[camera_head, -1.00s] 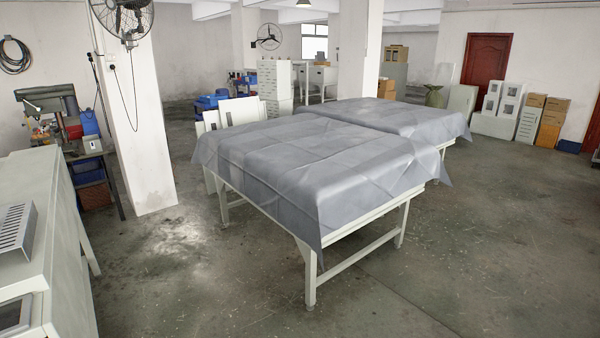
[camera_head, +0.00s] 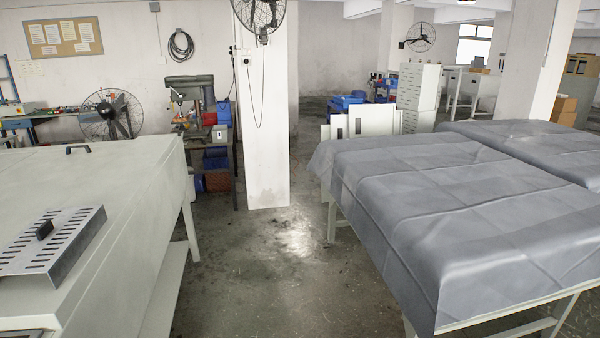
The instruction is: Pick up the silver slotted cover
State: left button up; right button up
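The silver slotted cover (camera_head: 62,252) lies on top of the pale grey-green cabinet (camera_head: 120,185) at the lower left. It is a flat metal box shape with rows of dark slots and a black handle (camera_head: 44,230) on top. Its far left part comes close to the picture's left edge. Neither of my grippers is in view, and nothing touches the cover from above.
A table under a grey sheet (camera_head: 440,200) stands on the right. Open concrete floor (camera_head: 250,290) runs between it and the cabinet. A white pillar (camera_head: 265,120), a drill press (camera_head: 192,95) and a floor fan (camera_head: 108,115) stand farther back.

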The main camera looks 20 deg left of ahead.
aim_at(51, 244)
jog(key=i+u, duration=0.45)
jog(key=i, duration=0.3)
jog(key=i+l+u, duration=0.15)
jog(key=i+u, duration=0.3)
jog(key=i, duration=0.3)
